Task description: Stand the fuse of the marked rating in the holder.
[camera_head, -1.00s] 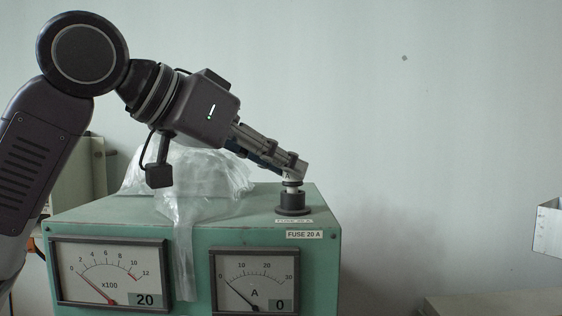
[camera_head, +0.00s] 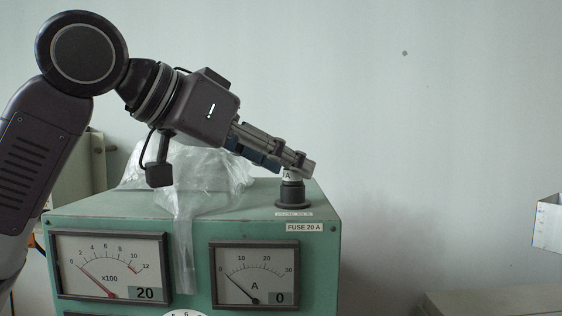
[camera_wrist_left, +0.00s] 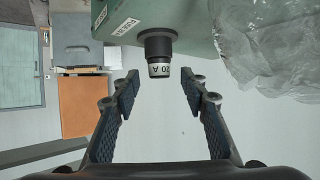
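A fuse with a white band (camera_head: 290,174) stands upright in the dark round holder (camera_head: 293,196) on top of the green instrument box. In the left wrist view its band (camera_wrist_left: 160,70) reads "20 A", and its lower end is hidden inside the holder (camera_wrist_left: 157,40). The label (camera_head: 304,227) on the box front reads "FUSE 20 A". My left gripper (camera_head: 305,164) is at the fuse's top end, slanting down from the left. In the left wrist view the fingers (camera_wrist_left: 160,88) are spread, with clear gaps on both sides of the fuse. My right gripper is out of view.
A crumpled clear plastic sheet (camera_head: 185,200) drapes over the box (camera_head: 110,206) left of the holder, under my left arm. Two meters (camera_head: 110,268) (camera_head: 254,275) sit on the box front. A white container (camera_head: 548,225) is at the right edge. Space right of the holder is free.

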